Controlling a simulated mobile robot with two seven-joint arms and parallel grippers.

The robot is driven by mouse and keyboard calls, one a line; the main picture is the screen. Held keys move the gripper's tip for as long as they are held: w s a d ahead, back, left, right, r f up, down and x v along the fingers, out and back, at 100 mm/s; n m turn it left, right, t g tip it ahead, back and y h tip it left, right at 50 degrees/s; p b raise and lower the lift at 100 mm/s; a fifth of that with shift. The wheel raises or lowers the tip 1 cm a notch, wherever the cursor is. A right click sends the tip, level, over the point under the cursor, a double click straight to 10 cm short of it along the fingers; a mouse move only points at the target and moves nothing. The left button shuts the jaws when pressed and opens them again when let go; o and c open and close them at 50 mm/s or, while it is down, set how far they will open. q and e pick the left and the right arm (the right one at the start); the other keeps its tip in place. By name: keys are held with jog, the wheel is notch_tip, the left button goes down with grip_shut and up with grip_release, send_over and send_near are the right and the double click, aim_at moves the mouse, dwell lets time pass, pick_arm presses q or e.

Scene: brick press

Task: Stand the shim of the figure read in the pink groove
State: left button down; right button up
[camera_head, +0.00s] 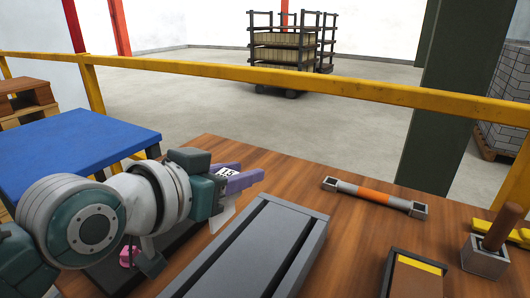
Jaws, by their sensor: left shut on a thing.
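My left gripper (236,180), with purple fingers, is shut on a thin pale shim (222,216) above the wooden table. The shim's plate hangs below the fingers, and a white label reading 1.5 shows between them. A small pink patch (128,254) shows low on the left, beside a dark block and partly behind my left arm. I cannot tell whether it belongs to the pink groove. A long grey block (312,240) with dark lengthwise grooves lies just right of and below the shim, apart from it as far as I see. My right gripper is not in view.
A grey rod with an orange middle (375,193) lies on the table (350,240). A box with brown and yellow contents (418,278), a wooden-handled tool in a grey block (488,258) and a yellow item (516,230) are at right. A yellow railing (330,83) runs behind.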

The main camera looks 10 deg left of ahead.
aim_at(217, 222)
pick_arm(q)
jog(key=shift+r, duration=0.1)
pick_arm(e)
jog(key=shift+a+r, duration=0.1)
pick_arm(q)
jog(key=shift+f+b, duration=1.25)
jog(key=shift+f, duration=0.8)
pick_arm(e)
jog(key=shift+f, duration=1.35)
